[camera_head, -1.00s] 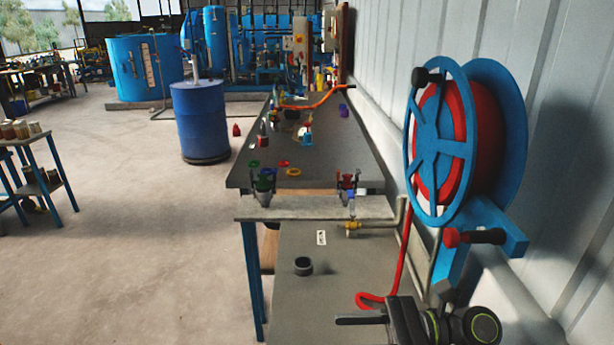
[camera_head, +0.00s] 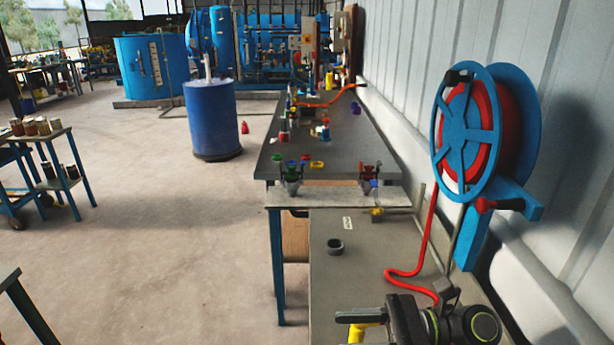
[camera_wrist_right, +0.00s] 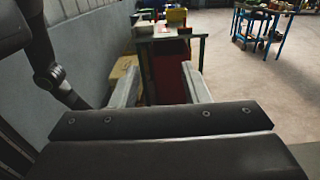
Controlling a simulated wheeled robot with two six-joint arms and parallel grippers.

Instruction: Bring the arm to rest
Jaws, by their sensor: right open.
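My right arm comes in at the bottom right of the head view, bent, with its gripper (camera_head: 360,318) pointing left over the near end of the grey bench (camera_head: 330,285). In the right wrist view the two pale fingers of this gripper (camera_wrist_right: 162,88) stand well apart with nothing between them. In the head view one dark finger shows clearly; the other is hard to make out. A yellow thing (camera_head: 358,334) shows just below the gripper, partly hidden. My left gripper is not in view.
A blue hose reel (camera_head: 465,140) with red hose (camera_head: 405,274) hangs at the right wall. A dark ring (camera_head: 335,246) lies on the near bench. A longer bench (camera_head: 335,165) with small parts stands beyond. A blue drum (camera_head: 212,120) stands left; open floor (camera_head: 150,240) lies between.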

